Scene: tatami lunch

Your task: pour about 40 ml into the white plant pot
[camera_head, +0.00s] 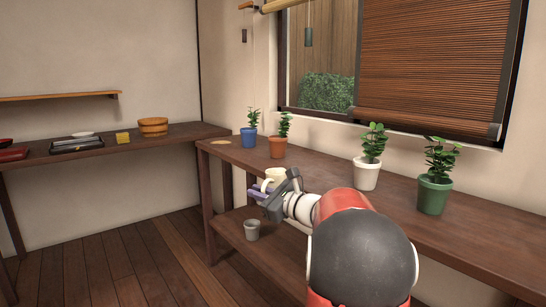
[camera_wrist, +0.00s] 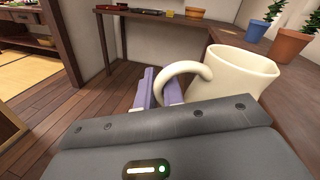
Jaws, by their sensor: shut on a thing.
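The white plant pot (camera_head: 366,174), with a leafy green plant in it, stands on the window bench between the terracotta and green pots. My gripper (camera_head: 262,192) is shut on the handle of a cream jug (camera_head: 275,177). In the wrist view the purple fingers (camera_wrist: 158,90) are at the jug's looped handle, and the jug body (camera_wrist: 240,75) is to their right. The jug looks roughly upright, near the bench's front edge and left of the white pot. Its contents are hidden. The white pot does not show in the wrist view.
The window bench (camera_head: 480,235) also holds a blue pot (camera_head: 249,137), a terracotta pot (camera_head: 278,147) and a green pot (camera_head: 433,195). A grey cup (camera_head: 252,229) stands on the lower shelf. A wooden tub (camera_head: 153,126) is on the left table.

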